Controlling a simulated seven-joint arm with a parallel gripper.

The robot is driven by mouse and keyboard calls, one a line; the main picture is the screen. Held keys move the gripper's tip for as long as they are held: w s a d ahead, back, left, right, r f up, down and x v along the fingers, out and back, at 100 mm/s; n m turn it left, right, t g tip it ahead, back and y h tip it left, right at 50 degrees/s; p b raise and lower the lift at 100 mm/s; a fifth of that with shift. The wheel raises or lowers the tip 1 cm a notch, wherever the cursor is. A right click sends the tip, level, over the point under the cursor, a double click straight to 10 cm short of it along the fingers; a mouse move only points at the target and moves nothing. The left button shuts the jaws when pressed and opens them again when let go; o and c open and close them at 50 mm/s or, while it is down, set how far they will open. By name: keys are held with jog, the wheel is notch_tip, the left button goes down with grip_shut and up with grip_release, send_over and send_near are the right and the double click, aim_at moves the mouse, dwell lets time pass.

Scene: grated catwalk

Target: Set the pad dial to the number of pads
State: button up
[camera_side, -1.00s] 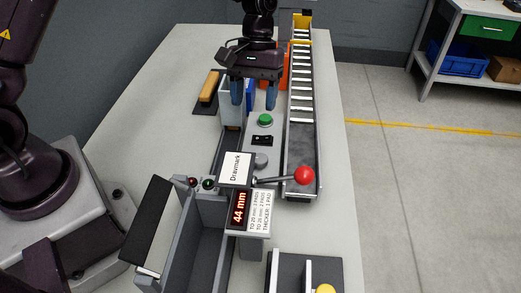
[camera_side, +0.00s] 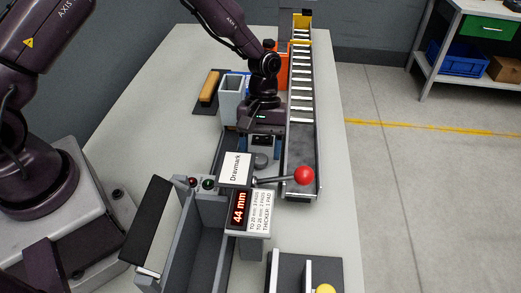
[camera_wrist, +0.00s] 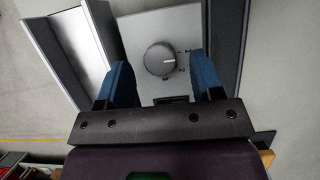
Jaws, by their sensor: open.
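The pad dial (camera_wrist: 160,60) is a round grey knob on a light plate, with small digits at its right side. Its pale pointer line points right, towards the digits; I cannot tell surely which one it marks. It also shows in the side view (camera_side: 262,160), just in front of my gripper. My gripper (camera_wrist: 162,72) is open, with its blue fingers either side of the dial and apart from it.
A red-knobbed lever (camera_side: 304,175) sticks out right of the Draymark box (camera_side: 236,168). A roller conveyor (camera_side: 301,90) runs along the right. A grey bin (camera_side: 231,95) and a tan-topped block (camera_side: 210,86) stand behind left. Two small lamps (camera_side: 201,183) sit left of the box.

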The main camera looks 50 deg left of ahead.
jog(key=shift+s+d+f, duration=0.1)
jog(key=shift+s+f, duration=0.05)
jog(key=shift+f, duration=0.35)
jog(key=c, duration=0.9)
